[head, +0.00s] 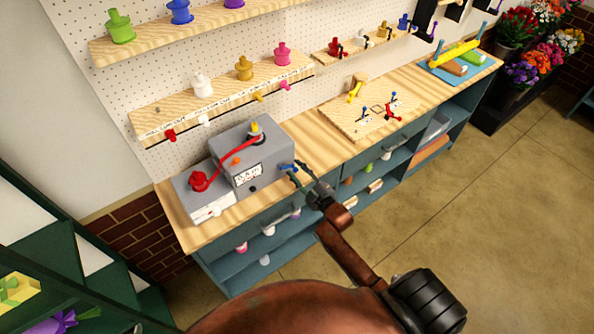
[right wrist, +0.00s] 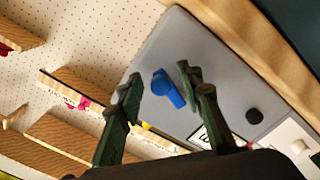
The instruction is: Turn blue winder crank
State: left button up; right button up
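The blue winder crank (head: 287,167) sticks out from the right end of the grey winder box (head: 228,140) on the wooden bench top. In the right wrist view the blue crank (right wrist: 168,89) shows against the grey box face (right wrist: 205,75). My right gripper (head: 299,172) is at the box's front right side, close to the crank. In the right wrist view my right gripper (right wrist: 160,86) has its two dark green fingers apart, with the crank showing between and just beyond their tips. Whether a finger touches it I cannot tell. My left gripper is not in view.
Shelves with coloured spools (head: 243,68) hang on the pegboard behind. A wooden board with small cranks (head: 372,112) lies further right on the bench. Floor in front is clear.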

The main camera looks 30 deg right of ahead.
grip_shut()
dwell(0.4)
jog(key=shift+m, duration=0.3)
jog(key=m, duration=0.1)
jog(key=a+f+m+p, duration=0.1)
jog(key=m, duration=0.3)
jog(key=a+f+m+p, duration=0.1)
jog(key=m, duration=0.3)
jog(key=a+m+p, duration=0.2)
jog(key=m, duration=0.1)
jog(key=shift+s+a+f+m, duration=0.1)
jog(key=shift+a+f+m, duration=0.05)
jog(key=shift+f+m, duration=0.15)
jog(key=shift+s+a+r+m+p, duration=0.1)
jog(key=shift+a+m+p, duration=0.3)
jog(key=shift+m, duration=0.75)
jog(key=shift+a+r+m+p, duration=0.15)
jog(key=shift+a+m, duration=0.35)
jog(key=shift+m, duration=0.65)
jog(key=shift+f, duration=0.1)
